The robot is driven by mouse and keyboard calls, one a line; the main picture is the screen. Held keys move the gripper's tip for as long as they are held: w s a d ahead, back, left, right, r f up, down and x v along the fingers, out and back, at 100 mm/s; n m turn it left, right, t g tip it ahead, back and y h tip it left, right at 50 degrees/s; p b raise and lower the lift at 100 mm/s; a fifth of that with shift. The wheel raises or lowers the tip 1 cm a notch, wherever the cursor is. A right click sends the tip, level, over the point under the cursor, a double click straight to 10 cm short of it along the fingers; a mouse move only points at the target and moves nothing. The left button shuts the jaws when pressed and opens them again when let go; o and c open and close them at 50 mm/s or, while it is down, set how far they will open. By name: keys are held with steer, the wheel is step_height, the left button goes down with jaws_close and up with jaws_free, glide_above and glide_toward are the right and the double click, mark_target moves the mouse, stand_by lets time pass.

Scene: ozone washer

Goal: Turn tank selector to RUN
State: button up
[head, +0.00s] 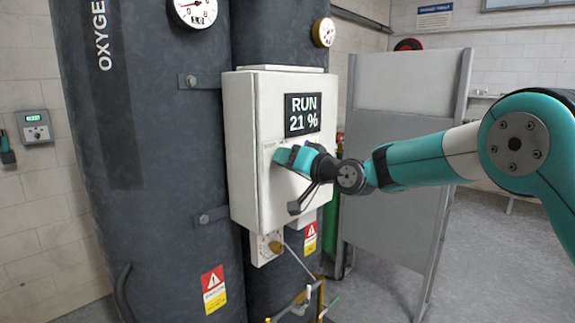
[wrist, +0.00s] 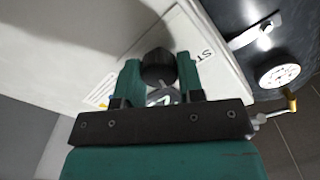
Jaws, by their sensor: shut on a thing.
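The white control box (head: 252,195) is mounted on the dark oxygen tanks. Its display (head: 303,113) reads RUN 21 %. My gripper (head: 284,156) is at the box's front face, below the display. In the wrist view, my gripper (wrist: 158,62) has its green fingers on both sides of a dark round selector knob (wrist: 157,68) and is shut on it. The knob is hidden behind my gripper in the head view. Letters "ST" (wrist: 207,54) show on the panel beside the knob; the rest of the lettering and the knob's pointer cannot be made out.
A dark oxygen tank (head: 150,200) stands left of the box. A dial (head: 265,247) and a brass pipe fitting (head: 300,300) are below it. A grey partition (head: 395,160) stands behind my arm. A small wall unit (head: 35,127) is at far left. Floor at right is clear.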

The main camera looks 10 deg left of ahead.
steer(key=shift+m, duration=0.9)
steer(key=o, duration=0.9)
steer(key=shift+d, duration=0.1)
steer(key=b+v, duration=0.7)
steer(key=v, duration=1)
steer(key=shift+s+d+b, duration=0.1)
steer(key=shift+d+b, duration=0.05)
steer(key=shift+b, duration=0.2)
